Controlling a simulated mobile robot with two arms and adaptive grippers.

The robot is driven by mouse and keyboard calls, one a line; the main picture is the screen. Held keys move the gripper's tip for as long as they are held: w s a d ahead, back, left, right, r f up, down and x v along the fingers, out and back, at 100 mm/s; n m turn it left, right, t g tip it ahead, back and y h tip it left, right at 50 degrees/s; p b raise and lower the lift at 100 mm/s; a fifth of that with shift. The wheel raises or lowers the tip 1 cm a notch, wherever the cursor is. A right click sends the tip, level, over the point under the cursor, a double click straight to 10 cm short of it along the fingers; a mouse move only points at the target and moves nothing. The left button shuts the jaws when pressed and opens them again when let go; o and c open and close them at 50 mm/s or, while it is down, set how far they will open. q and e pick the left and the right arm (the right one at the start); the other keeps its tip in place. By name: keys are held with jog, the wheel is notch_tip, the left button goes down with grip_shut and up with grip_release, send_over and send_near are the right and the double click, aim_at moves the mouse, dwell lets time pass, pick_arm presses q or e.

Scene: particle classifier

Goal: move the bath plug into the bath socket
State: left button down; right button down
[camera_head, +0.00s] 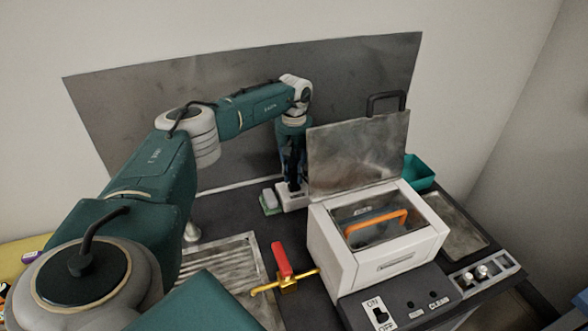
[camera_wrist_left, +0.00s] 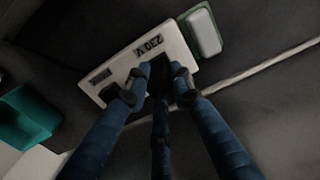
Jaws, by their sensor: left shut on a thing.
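My left gripper (camera_head: 291,188) reaches down at the back of the worktop onto a small white socket box (camera_head: 296,203), left of the white bath (camera_head: 372,266). In the left wrist view the socket box (camera_wrist_left: 172,43) carries a "230 V" label and a second, smaller label. The fingers of my left gripper (camera_wrist_left: 161,75) are shut on a dark thing, likely the bath plug (camera_wrist_left: 160,68), against the box face. The fingers hide much of it, so I cannot tell which opening it is at or how deep it sits. My right gripper is not in view.
The bath's metal lid (camera_head: 360,155) stands open, with an orange handle (camera_head: 376,220) inside. A green-and-white block (camera_head: 269,201) lies beside the socket box. A red-handled brass valve (camera_head: 283,268) and a sink drainer (camera_head: 222,268) are in front. A teal bin (camera_head: 419,172) stands right.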

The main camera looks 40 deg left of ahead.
aim_at(294, 170)
pick_arm(q)
jog(key=shift+f+b, duration=0.45)
jog(key=shift+f, duration=0.3)
jog(key=c, duration=1.4)
grip_release()
jog(key=shift+c, duration=0.2)
jog(key=shift+r, duration=0.1)
notch_tip(294, 170, up, 12)
jog(key=shift+f, duration=0.15)
